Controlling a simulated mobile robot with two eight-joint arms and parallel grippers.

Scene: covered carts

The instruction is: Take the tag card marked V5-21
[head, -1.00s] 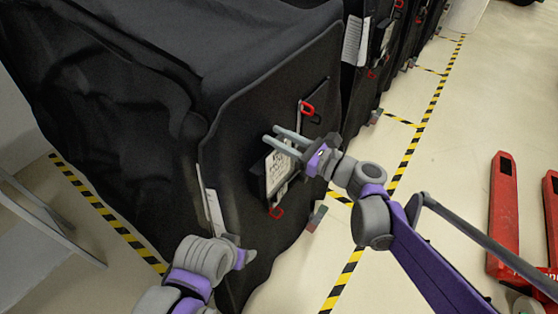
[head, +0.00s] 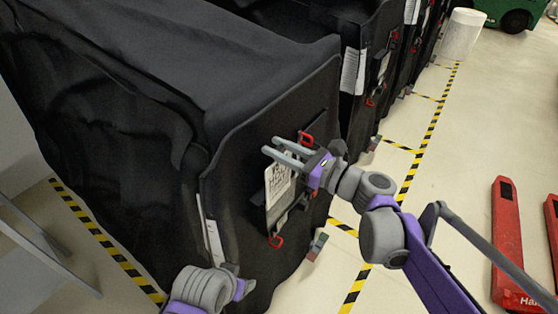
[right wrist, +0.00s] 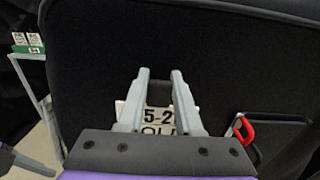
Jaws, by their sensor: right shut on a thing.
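The white tag card (head: 279,183) with black print is at the black end face of the nearest covered cart. In the right wrist view the card (right wrist: 158,116) shows "5-2" between the fingers; the rest of its marking is covered. My right gripper (head: 270,146) is shut on the card, its two grey fingers over the card's upper part; they also show in the right wrist view (right wrist: 160,74). A dark holder (head: 291,217) lies behind and below the card. My left gripper (head: 243,289) is low near the cart's left edge; its jaws are unclear.
Red clips sit above (head: 306,138) and below (head: 275,241) the holder. Another sheet (head: 213,240) hangs at the cart's left edge. More covered carts stand behind. A red pallet jack (head: 508,235) stands at right; the floor between has yellow-black tape.

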